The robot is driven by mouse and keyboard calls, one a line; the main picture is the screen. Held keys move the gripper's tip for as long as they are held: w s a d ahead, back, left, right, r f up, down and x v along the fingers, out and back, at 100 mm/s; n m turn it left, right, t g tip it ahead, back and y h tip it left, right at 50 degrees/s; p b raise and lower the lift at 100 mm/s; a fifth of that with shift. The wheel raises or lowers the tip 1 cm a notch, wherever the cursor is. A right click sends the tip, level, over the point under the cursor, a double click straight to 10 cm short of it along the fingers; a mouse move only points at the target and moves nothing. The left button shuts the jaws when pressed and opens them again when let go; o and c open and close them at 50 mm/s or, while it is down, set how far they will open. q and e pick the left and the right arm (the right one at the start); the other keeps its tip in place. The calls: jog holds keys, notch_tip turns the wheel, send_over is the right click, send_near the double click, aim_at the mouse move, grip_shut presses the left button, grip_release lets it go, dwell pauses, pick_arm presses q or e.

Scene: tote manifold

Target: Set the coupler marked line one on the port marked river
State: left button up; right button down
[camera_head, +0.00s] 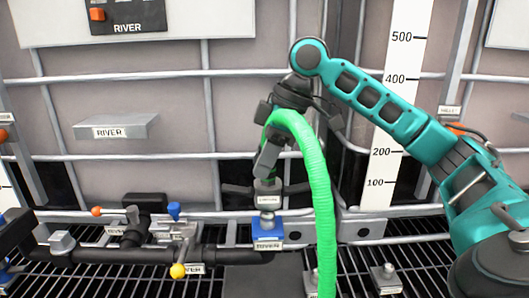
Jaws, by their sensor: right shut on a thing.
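My right gripper (267,163) is at the middle of the head view, at the end of my teal arm. It is shut on the coupler (267,199), a grey fitting at the end of a thick green hose (316,190). The coupler carries a small white label, too small to read. It is upright, directly above the port marked RIVER (267,234), a blue block with a grey stub on top. I cannot tell whether coupler and stub touch. The hose arches over beside the gripper and hangs down to the right of the port. My left gripper is not in view.
A black pipe manifold (110,256) with yellow, blue and orange valve knobs runs along the left. A caged tote with a RIVER plate (110,128) stands behind. Grey fittings (386,278) sit on the dark grating at the lower right. A white level scale (400,90) stands behind my arm.

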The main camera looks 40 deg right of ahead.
aim_at(265, 183)
jog(key=shift+f+b, duration=0.6)
jog(key=shift+f, duration=0.7)
jog(key=shift+f+b, duration=0.55)
jog(key=shift+f, duration=0.85)
jog(key=c, duration=0.7)
grip_release()
jog(key=p+v, duration=0.2)
jog(key=v, duration=1.1)
jog(key=shift+f+p, duration=0.1)
jog(key=shift+p, duration=0.3)
